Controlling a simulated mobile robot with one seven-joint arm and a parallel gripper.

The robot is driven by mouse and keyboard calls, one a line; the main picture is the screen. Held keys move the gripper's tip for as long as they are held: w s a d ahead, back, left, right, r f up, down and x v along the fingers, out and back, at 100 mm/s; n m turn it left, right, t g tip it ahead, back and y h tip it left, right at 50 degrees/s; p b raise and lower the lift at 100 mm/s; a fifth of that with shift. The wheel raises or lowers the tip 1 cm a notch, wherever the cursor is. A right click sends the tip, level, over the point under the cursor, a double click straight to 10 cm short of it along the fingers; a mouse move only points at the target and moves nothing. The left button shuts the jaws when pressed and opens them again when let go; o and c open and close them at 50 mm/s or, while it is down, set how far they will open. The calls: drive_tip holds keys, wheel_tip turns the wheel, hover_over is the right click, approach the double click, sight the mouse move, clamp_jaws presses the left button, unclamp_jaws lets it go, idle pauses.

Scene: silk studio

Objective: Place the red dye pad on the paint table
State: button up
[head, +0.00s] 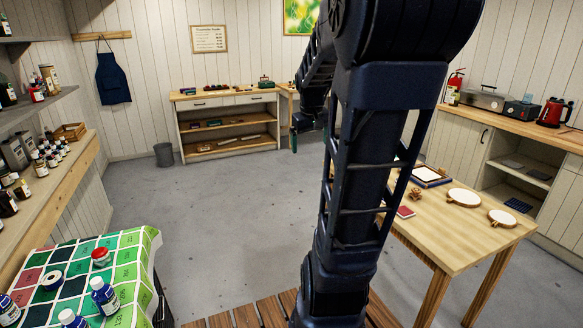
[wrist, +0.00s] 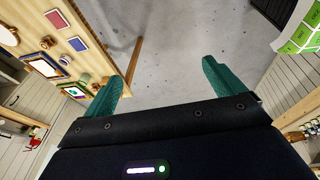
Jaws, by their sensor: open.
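The red dye pad (head: 405,211), a small flat red square with a pale border, lies on the light wooden table (head: 465,235) at right in the head view. In the wrist view a red pad (wrist: 55,19) lies near a blue pad (wrist: 78,44) on the wooden top at upper left. No label shows which table is the paint table. My gripper (wrist: 163,72) is open, its two green fingers apart with only grey floor between them. In the head view my gripper (head: 296,138) hangs in the air beyond the table, partly hidden by my arm.
The wooden table also holds round hoops (head: 463,197), a framed white sheet (head: 429,175) and a small brown stamp-like object (head: 415,193). A table with a colour-chart cloth (head: 128,270) and several bottles stands at lower left. The grey floor (head: 235,210) between is clear.

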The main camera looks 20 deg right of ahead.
drive_tip(key=s+a+t+y, duration=0.1)
drive_tip(key=s+a, duration=1.1)
drive_tip(key=s, duration=0.1)
drive_tip(key=shift+s+a+f+t, duration=0.25)
drive_tip(key=shift+s+f+t, duration=0.05)
drive_tip(key=shift+s+t, duration=0.1)
